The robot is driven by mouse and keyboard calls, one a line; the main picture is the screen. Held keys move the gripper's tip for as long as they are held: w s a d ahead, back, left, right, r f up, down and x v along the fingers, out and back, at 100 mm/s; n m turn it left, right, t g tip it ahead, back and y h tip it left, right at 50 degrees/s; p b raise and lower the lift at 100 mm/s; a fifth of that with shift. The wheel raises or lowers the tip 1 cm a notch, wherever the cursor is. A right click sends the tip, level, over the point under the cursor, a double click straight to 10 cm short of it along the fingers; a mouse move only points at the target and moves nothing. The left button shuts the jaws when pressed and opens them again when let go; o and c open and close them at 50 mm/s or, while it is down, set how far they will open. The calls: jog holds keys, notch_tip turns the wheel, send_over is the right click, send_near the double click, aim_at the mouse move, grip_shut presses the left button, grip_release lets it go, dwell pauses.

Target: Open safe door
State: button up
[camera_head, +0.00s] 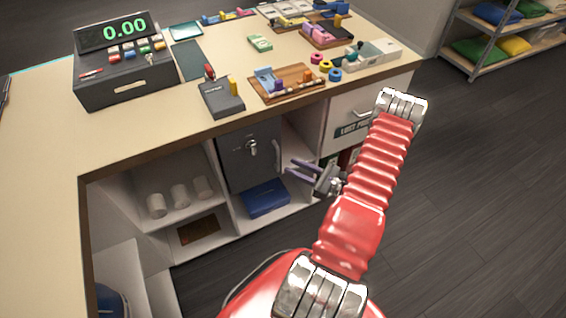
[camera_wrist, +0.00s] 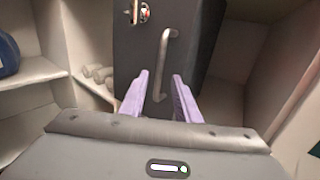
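The dark grey safe (camera_head: 236,160) stands in an open bay under the counter, and its door looks shut. A metal vertical handle (camera_head: 276,150) is on the right part of the door, and a silver lock or knob (camera_head: 252,148) is left of it. In the wrist view the handle (camera_wrist: 164,62) is upright and the lock (camera_wrist: 139,13) is at the top edge. My gripper (camera_head: 289,169) is open, with two purple fingers pointing at the door. In the wrist view the handle lies between the fingers' lines; whether its lower end is between the fingertips I cannot tell.
A blue box (camera_head: 265,198) lies below the safe. White rolls (camera_head: 180,195) stand on the shelf to the left. A white drawer (camera_head: 350,122) is to the right of the bay. The counter top (camera_head: 130,120) overhangs the safe. The floor to the right is clear.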

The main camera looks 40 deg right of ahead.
jog(key=x, duration=0.5)
jog(key=shift+w+a, duration=0.1)
jog(key=shift+w, duration=0.05)
jog(key=shift+c, duration=0.4)
grip_shut()
